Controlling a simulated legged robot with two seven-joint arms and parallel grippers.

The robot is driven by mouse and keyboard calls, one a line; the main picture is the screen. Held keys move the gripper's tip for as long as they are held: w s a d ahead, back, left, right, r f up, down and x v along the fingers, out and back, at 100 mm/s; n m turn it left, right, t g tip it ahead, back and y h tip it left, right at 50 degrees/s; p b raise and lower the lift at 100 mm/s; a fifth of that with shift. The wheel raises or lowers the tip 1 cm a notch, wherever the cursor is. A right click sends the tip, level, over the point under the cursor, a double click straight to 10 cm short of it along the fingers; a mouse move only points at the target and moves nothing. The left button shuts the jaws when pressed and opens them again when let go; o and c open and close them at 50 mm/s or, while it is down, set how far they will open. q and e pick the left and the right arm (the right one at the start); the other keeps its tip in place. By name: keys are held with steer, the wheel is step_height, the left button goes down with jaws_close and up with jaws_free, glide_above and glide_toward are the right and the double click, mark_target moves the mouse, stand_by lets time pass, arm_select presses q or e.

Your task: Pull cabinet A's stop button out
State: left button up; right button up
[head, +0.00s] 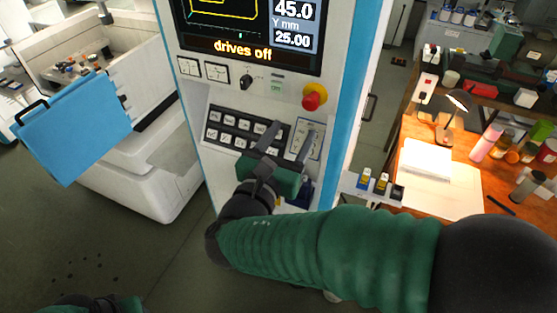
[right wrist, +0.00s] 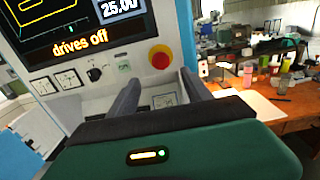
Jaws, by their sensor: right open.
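Cabinet A is the white control cabinet (head: 192,103) with blue edges, and its screen (head: 250,30) reads "drives off". The red stop button (head: 311,102) on a yellow collar sits at the right of the panel below the screen. It also shows in the right wrist view (right wrist: 160,61), just beyond and between the fingers. My right gripper (head: 286,142) is open and empty, below the button and in front of the keypad. In the right wrist view its two fingers (right wrist: 156,92) point up toward the panel, apart from the button. My left gripper is not in view; part of a green arm shows at the bottom left.
A rotary knob (head: 246,82) and a keypad (head: 240,133) are on the panel. A blue door (head: 72,128) stands open at the left. A cluttered workbench (head: 465,195) with a lamp, bottles and papers stands at the right. Floor is clear at lower left.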

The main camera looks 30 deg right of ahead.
steer(key=b+v, duration=0.1)
steer(key=v, duration=0.6)
steer(key=shift+s, duration=0.2)
